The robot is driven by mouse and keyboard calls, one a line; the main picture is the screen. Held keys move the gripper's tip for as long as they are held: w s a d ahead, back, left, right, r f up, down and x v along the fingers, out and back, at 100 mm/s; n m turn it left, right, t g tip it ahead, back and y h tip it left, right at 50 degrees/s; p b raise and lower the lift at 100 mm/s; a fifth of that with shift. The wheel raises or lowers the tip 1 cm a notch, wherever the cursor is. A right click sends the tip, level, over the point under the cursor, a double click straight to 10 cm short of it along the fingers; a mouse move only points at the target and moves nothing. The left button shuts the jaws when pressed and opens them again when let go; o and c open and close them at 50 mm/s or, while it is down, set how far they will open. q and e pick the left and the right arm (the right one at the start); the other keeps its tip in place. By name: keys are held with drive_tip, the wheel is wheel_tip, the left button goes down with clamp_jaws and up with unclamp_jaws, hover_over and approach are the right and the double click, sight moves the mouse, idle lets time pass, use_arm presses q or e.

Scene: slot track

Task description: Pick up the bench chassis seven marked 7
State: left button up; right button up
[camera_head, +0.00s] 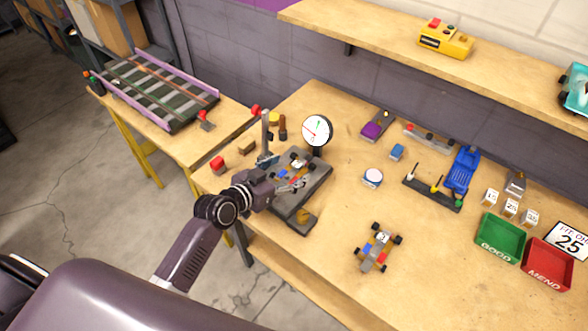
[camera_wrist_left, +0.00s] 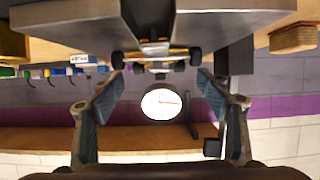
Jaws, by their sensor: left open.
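A small chassis (camera_head: 374,250) with black wheels, red and blue parts and a white disc lies alone on the open bench; the mark on its disc is too small to read surely. A second wheeled chassis (camera_head: 299,162) sits on the dark test stand (camera_head: 312,187), and a wheeled chassis (camera_wrist_left: 155,54) shows ahead in the left wrist view. My left gripper (camera_head: 301,183) is open and empty, close to the stand and left of the lone chassis. It also shows in the left wrist view (camera_wrist_left: 158,82), fingers apart. My right gripper is not in view.
A round dial (camera_head: 317,130) stands behind the test stand. A tool rack (camera_head: 432,195), a green tray (camera_head: 499,238) and a red tray (camera_head: 548,264) lie to the right. The bench around the lone chassis is clear.

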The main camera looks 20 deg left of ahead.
sight(299, 163)
use_arm(q)
drive_tip(key=shift+w+d, duration=0.2)
drive_tip(key=shift+w, duration=0.2)
drive_tip(key=p+x, duration=0.1)
drive_tip(key=x, duration=0.2)
drive_tip(key=shift+w+d, duration=0.1)
drive_tip(key=shift+w, duration=0.05)
drive_tip(key=shift+w+d+f, duration=0.2)
drive_tip(key=shift+w+f, duration=0.05)
drive_tip(key=shift+w, duration=0.3)
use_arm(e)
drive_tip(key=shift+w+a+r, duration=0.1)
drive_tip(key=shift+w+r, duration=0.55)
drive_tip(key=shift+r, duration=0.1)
use_arm(q)
drive_tip(key=c, duration=1.1)
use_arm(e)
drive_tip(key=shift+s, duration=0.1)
